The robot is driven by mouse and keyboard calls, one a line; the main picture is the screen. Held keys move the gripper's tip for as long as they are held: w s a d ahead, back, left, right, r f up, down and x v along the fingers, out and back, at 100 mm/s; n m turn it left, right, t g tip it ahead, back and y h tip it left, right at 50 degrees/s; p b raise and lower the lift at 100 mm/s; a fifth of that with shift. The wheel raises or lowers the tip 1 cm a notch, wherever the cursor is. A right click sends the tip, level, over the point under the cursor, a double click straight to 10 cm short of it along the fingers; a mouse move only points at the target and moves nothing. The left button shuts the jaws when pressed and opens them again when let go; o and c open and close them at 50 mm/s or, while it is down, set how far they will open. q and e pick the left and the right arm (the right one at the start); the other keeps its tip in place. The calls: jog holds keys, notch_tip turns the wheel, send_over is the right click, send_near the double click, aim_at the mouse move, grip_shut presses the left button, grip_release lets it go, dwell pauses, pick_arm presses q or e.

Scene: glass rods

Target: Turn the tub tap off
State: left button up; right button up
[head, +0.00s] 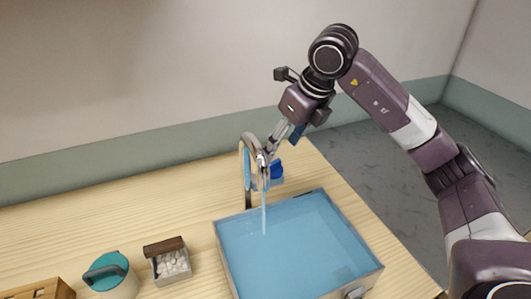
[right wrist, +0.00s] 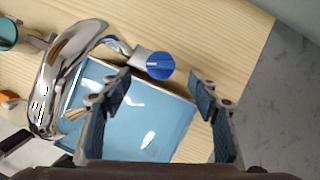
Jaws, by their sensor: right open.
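The chrome tap (head: 247,145) rises behind the blue tub (head: 220,237), and a thin stream of water falls from its spout into the tub. The tap's curved neck (right wrist: 68,65) fills the left of the right wrist view. A blue tap knob (head: 277,170) sits beside the neck; it also shows in the right wrist view (right wrist: 160,66). My right gripper (head: 272,150) is above and behind the knob. In the right wrist view its open fingers (right wrist: 160,82) stand either side of the knob, with nothing held between them. My left gripper is not in view.
A teal-lidded pot (head: 118,290), a small box of white pieces (head: 160,275) and a wooden box (head: 50,291) stand left of the tub on the wooden table (head: 150,200). The table's right edge is close to the tub, with grey floor beyond.

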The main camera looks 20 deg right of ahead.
aim_at(273, 162)
jog(key=p+x, duration=0.1)
jog(key=x, duration=0.4)
jog(key=shift+f, duration=0.25)
jog(key=shift+w+f, duration=0.3)
jog(key=shift+f, duration=0.35)
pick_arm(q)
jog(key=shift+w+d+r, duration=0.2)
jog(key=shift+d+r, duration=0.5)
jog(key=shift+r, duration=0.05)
pick_arm(e)
jog(key=shift+f, duration=0.1)
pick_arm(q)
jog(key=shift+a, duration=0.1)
pick_arm(e)
jog(key=shift+c, duration=0.7)
